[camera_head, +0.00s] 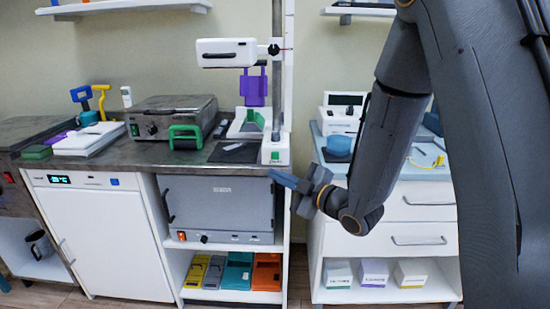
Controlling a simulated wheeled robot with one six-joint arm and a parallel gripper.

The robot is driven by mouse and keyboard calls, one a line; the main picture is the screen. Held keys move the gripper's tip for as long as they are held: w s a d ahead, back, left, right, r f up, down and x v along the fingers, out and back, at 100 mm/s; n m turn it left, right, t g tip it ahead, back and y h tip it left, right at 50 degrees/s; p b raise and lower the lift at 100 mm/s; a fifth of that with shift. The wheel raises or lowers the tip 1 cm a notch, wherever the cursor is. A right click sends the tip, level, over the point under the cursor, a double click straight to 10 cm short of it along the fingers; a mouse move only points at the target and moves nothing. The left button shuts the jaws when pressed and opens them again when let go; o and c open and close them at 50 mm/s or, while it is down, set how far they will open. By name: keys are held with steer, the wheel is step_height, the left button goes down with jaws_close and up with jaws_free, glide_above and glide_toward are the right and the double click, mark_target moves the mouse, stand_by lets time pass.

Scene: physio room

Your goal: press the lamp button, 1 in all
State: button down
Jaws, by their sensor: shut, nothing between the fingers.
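A white lamp-like head (226,52) is held on a tall white column (283,85) that rises from the counter. The column's white base block (275,150) at the counter's right front corner has a small green mark on its face, which may be the lamp button; I cannot tell for sure. My gripper (274,174) is shut and empty, with its blue fingers pointing left. In the picture its tips are just below the base block, in front of the counter edge. I cannot tell the distance between them.
A white cabinet (100,240) with a blue button is at left. A metal press (172,116) stands on the counter. A drawer unit (400,220) stands behind my arm at right.

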mark_target(275, 156)
steer(key=shift+w+d+b, duration=0.15)
steer(key=shift+w+b, duration=0.5)
steer(key=shift+w, duration=3.15)
steer(key=shift+w, duration=0.15)
steer(key=shift+w, duration=0.3)
